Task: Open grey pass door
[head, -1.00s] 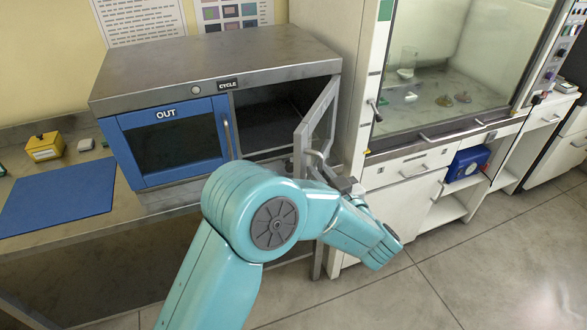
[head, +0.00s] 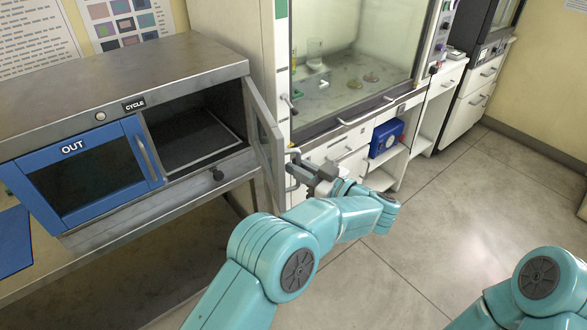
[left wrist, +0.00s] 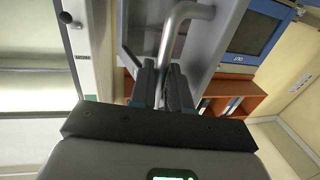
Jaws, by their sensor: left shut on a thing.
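The grey pass door (head: 263,135) is a grey-framed panel with a window, hinged at the right side of the metal pass box. It stands swung far out, and the dark compartment (head: 190,132) beside it is open to view. My left gripper (head: 302,170) is shut on the door's bar handle (head: 290,178). In the left wrist view, the fingers (left wrist: 166,82) close around the lower part of the curved metal handle (left wrist: 180,18). The fingers partly hide the handle. A part of my right arm shows at the lower right, but its gripper is out of view.
The blue OUT door (head: 92,170) is shut on the left of the box. A fume hood (head: 350,70) with white drawers stands close to the right of the grey door. A blue box (head: 386,138) sits on a shelf under it. Open floor (head: 460,210) lies to the right.

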